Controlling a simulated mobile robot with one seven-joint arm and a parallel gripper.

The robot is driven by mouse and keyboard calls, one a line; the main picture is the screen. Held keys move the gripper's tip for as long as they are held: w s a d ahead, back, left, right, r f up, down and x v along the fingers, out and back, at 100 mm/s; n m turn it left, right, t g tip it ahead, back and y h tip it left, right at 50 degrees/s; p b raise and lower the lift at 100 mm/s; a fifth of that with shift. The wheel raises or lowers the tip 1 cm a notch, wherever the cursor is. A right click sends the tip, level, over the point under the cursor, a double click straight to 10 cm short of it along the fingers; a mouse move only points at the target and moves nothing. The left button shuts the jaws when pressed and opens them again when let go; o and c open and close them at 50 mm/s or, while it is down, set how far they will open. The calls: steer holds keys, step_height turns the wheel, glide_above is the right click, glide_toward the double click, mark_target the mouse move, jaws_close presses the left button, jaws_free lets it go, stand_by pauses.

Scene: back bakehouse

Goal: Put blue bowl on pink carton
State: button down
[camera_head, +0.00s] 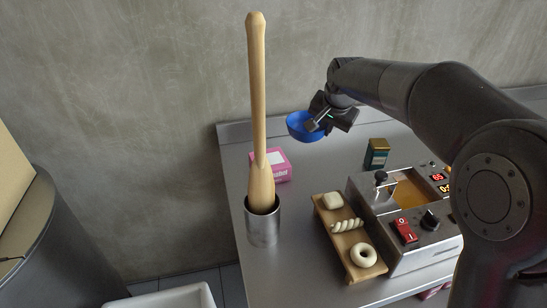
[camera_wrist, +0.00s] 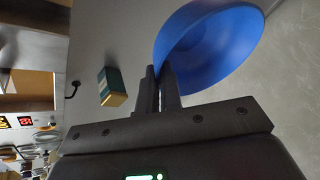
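The blue bowl (camera_head: 302,127) is held up in the air above the metal table, to the right of the pink carton in the head view. My gripper (camera_head: 318,122) is shut on the bowl's rim. In the wrist view the fingers (camera_wrist: 159,88) pinch the edge of the blue bowl (camera_wrist: 215,48), which looks empty. The pink carton (camera_head: 278,165) sits on the table near the back left. The tall wooden tool in front hides part of it.
A wooden bat-shaped tool (camera_head: 258,100) stands upright in a metal cylinder (camera_head: 263,224). A wooden board (camera_head: 343,240) holds dough pieces. The fryer (camera_head: 425,240) stands at right; a green-and-gold tin (camera_head: 377,153) is behind it, also in the wrist view (camera_wrist: 112,87).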

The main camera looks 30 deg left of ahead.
steer(key=a+f, duration=0.2)
steer(key=a, duration=0.1)
steer(key=s+a+f, duration=0.1)
steer(key=a+f, duration=0.1)
steer(key=a, duration=0.2)
steer(key=s+a+f, duration=0.1)
steer(key=a+f, duration=0.1)
steer(key=a, duration=0.2)
steer(key=shift+a+f, duration=0.1)
steer(key=shift+f, duration=2.3)
steer(key=shift+f, duration=0.1)
steer(key=c, duration=1.6)
jaws_free()
